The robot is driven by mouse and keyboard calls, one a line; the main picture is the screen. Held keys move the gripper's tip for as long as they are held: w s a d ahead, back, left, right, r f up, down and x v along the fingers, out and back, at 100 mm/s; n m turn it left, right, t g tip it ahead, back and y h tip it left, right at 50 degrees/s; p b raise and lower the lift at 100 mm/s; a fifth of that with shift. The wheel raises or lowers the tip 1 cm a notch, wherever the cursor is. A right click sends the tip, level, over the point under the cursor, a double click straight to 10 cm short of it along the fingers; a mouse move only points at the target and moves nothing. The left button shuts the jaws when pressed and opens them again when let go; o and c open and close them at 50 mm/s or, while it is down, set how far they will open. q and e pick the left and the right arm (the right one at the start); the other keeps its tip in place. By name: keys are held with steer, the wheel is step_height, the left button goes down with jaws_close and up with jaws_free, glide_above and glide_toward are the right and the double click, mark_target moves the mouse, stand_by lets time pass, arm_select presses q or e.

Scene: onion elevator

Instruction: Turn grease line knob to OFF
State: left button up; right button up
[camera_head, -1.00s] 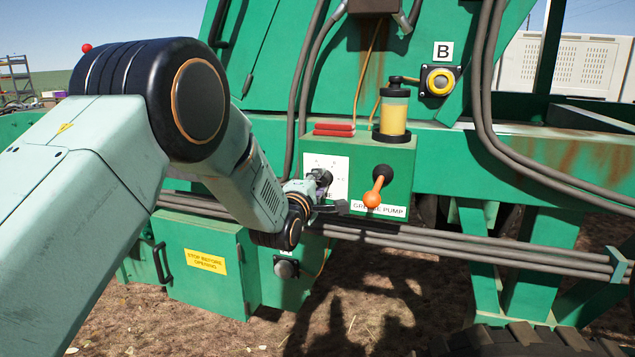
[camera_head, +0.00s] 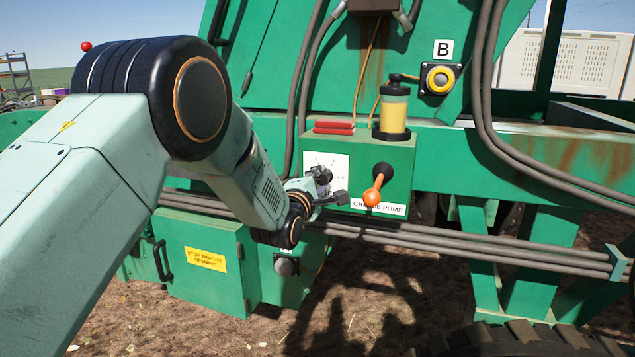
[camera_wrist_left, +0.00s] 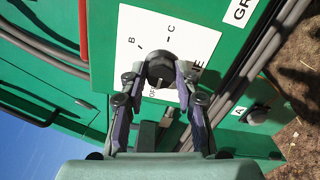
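The grease line knob (camera_wrist_left: 160,68) is black and round, on a white plate (camera_wrist_left: 180,30) with marks B and C showing. In the head view the plate (camera_head: 340,163) is on the green box, left of the grease pump lever. My left gripper (camera_head: 331,186) is right at the knob, covering part of it and the plate. In the left wrist view the fingers (camera_wrist_left: 158,80) stand apart on either side of the knob, with a gap at least on the left. My right gripper is not in view.
The orange-tipped grease pump lever (camera_head: 373,190) sticks out close right of the gripper. A yellow grease reservoir (camera_head: 394,112) stands on the box. Grey pipes (camera_head: 450,248) run below.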

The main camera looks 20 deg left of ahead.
arm_select(q)
steer(key=o, duration=0.4)
steer(key=shift+w+d+f, duration=0.1)
steer(key=shift+c, duration=0.2)
steer(key=shift+a, duration=0.2)
steer(key=shift+s, duration=0.55)
steer(key=s, duration=1.1)
steer(key=shift+a, duration=0.2)
